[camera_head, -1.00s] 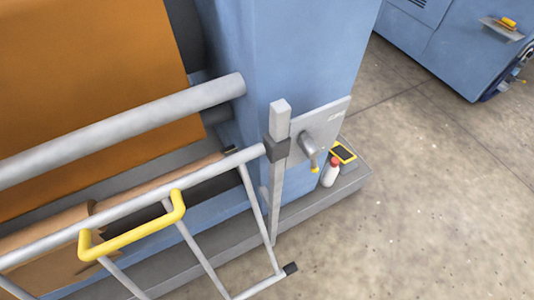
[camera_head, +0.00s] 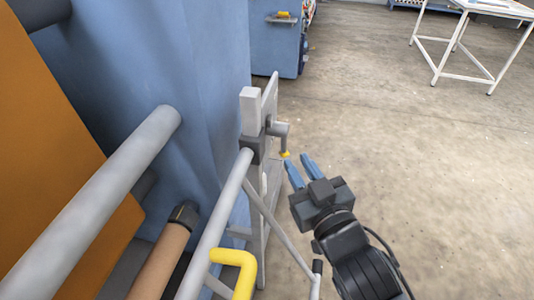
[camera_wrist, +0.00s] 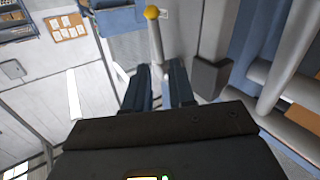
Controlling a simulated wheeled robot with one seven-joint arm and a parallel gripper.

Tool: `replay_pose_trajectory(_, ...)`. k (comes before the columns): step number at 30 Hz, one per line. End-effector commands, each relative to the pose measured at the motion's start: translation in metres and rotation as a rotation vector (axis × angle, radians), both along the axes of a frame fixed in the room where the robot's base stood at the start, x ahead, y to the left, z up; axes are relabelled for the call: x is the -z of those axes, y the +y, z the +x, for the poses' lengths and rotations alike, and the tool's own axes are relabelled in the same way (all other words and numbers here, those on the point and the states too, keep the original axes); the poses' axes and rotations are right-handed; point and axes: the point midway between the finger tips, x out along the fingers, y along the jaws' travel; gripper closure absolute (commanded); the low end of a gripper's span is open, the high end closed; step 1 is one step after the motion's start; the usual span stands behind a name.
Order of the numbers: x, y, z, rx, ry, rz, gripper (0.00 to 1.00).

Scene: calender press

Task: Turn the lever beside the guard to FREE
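The lever (camera_head: 281,132) is a short grey crank with a yellow tip, mounted on a grey plate (camera_head: 270,92) beside the guard post. In the head view it points downward. Its grey shaft and yellow knob (camera_wrist: 152,12) also show in the wrist view, just beyond the fingertips. The guard is a grey tube frame (camera_head: 215,222) with a yellow handle (camera_head: 240,262). My gripper (camera_head: 299,163) is open and empty, its two dark blue fingers close to the lever's yellow tip, on the lower right. Contact cannot be told. The FREE marking is not readable.
The blue machine body (camera_head: 165,70) and a thick grey roller bar (camera_head: 110,200) stand left of the guard. Another blue cabinet (camera_head: 276,45) stands behind. A white table (camera_head: 465,45) is at the back right. The floor (camera_head: 400,140) on the right is clear.

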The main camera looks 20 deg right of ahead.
Motion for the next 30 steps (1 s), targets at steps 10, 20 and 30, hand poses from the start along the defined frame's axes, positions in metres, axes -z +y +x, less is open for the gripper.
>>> replay_pose_trajectory(10,-0.002,-0.002,0.05,-0.001,-0.002,0.001,0.76)
replay_pose_trajectory(20,0.0,-0.004,0.068,-0.001,0.001,0.0,0.76)
replay_pose_trajectory(30,0.0,-0.004,0.068,-0.001,0.0,0.001,0.9)
